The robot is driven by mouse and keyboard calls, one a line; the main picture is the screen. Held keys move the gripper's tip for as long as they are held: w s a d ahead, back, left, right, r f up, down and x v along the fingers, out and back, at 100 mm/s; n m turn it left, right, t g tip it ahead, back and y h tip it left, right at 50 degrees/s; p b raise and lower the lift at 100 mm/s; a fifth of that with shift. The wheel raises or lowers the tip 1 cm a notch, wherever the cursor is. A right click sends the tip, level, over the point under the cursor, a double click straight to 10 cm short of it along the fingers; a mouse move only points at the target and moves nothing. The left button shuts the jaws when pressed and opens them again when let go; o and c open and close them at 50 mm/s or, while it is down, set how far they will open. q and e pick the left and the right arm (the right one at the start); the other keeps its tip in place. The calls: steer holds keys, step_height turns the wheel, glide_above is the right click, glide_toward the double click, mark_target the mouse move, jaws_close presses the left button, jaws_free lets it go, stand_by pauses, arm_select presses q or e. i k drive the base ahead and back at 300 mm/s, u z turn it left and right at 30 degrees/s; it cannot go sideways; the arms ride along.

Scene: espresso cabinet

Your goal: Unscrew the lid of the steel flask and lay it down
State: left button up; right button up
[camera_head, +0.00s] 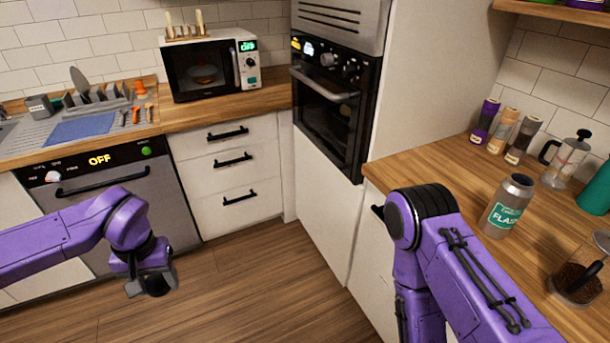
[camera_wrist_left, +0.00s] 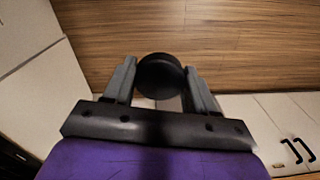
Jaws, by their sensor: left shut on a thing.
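The steel flask (camera_head: 508,205) stands upright on the right wooden counter, with a green label and no lid on its top. A round black lid (camera_wrist_left: 160,76) is between the fingers of my left gripper (camera_wrist_left: 160,84) in the left wrist view. In the head view my left gripper (camera_head: 150,280) hangs above the floor in front of the dishwasher, far from the flask, its fingers dark and hard to make out. It is shut on the lid. My right arm crosses in front of the right counter; its gripper is out of view.
Spice jars (camera_head: 502,132), a French press (camera_head: 566,158) and a glass jug (camera_head: 580,272) stand around the flask. The left counter (camera_head: 215,112) has a microwave (camera_head: 210,68) and a dish rack (camera_head: 100,98); a bare strip shows before the microwave. The floor (camera_head: 235,285) is clear.

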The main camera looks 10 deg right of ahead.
mark_target(512, 197)
steer(key=u, duration=0.35)
steer(key=i, duration=0.85)
steer(key=z, duration=2.45)
steer(key=i, duration=0.5)
steer(key=u, duration=0.1)
